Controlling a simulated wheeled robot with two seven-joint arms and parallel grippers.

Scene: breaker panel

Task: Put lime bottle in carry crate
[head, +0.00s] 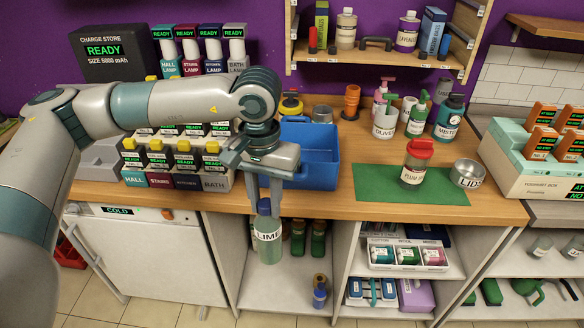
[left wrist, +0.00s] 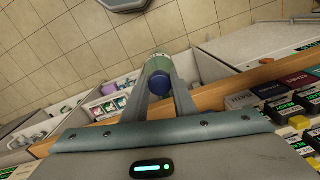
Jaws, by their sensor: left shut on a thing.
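The lime bottle (head: 268,240) is pale green with a dark blue cap and a white label reading LIME. My left gripper (head: 264,205) points down and is shut on it near the cap, holding it upright in front of the counter's front edge. In the left wrist view the bottle (left wrist: 158,75) sits between the two fingers of my left gripper (left wrist: 160,88). A blue open crate (head: 318,172), which looks like the carry crate, stands on the counter behind and right of the bottle. My left arm and gripper hide its left part. My right gripper is not in view.
A green mat (head: 440,190) with a red-lidded jar (head: 416,163) lies right of the crate. Battery chargers (head: 185,165) stand left of it. Below the counter (head: 300,203) are open shelves with bottles (head: 318,238) and a tray (head: 407,254).

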